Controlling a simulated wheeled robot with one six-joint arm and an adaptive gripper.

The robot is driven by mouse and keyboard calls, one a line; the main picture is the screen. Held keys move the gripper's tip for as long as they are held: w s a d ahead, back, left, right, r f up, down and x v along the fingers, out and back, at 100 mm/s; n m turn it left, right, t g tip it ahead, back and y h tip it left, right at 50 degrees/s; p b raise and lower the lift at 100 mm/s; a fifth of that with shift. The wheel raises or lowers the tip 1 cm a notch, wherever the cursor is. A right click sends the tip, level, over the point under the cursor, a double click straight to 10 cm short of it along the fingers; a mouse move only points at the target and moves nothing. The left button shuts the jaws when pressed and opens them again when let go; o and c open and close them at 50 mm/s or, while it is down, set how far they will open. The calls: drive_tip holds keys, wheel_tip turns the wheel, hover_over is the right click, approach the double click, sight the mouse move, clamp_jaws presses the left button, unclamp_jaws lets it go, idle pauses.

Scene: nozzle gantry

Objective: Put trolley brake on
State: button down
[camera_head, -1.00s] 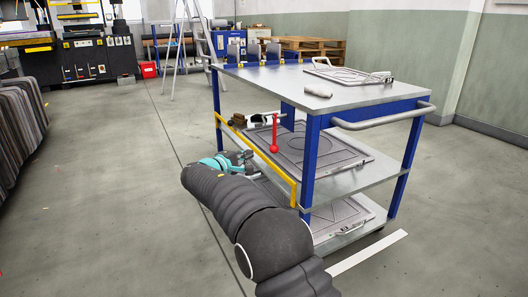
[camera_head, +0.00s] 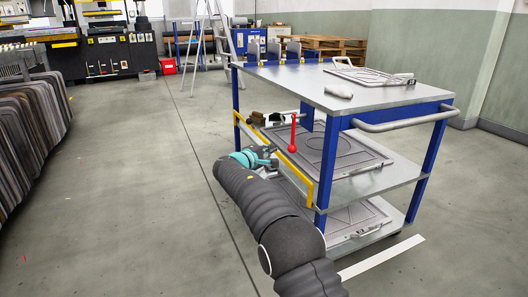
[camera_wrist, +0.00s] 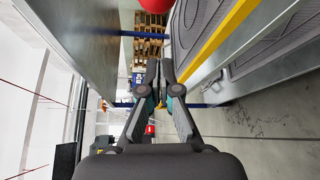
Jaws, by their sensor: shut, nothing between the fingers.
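The trolley (camera_head: 390,98) has a blue frame and grey metal shelves. A red lever (camera_head: 293,131) with a red ball at its lower end hangs on its left side, near a yellow rail (camera_head: 310,190). The red ball (camera_wrist: 155,4) also shows at the top edge of the wrist view. My gripper (camera_head: 272,160) is beside the yellow rail, left of the lever and slightly lower in the head view. In the wrist view my gripper (camera_wrist: 160,66) has its fingertips together and empty, apart from the red ball.
Framed panels (camera_head: 345,150) lie on the lower shelves. A frame and a small pale object (camera_head: 338,92) lie on the top. A push handle (camera_head: 405,118) sticks out at the near end. The floor left of the trolley is clear up to a rack (camera_head: 30,130).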

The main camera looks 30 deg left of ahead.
drive_tip(key=shift+w+d+r+b, duration=0.1)
drive_tip(key=shift+w+d, duration=0.15)
drive_tip(key=shift+d, duration=0.45)
drive_tip(key=shift+w+d+r+b, duration=0.1)
drive_tip(key=shift+w+d, duration=0.15)
drive_tip(key=shift+d, duration=0.4)
drive_tip(key=shift+w+d+r+b, duration=0.1)
drive_tip(key=shift+w+d, duration=0.15)
drive_tip(key=shift+d, duration=0.45)
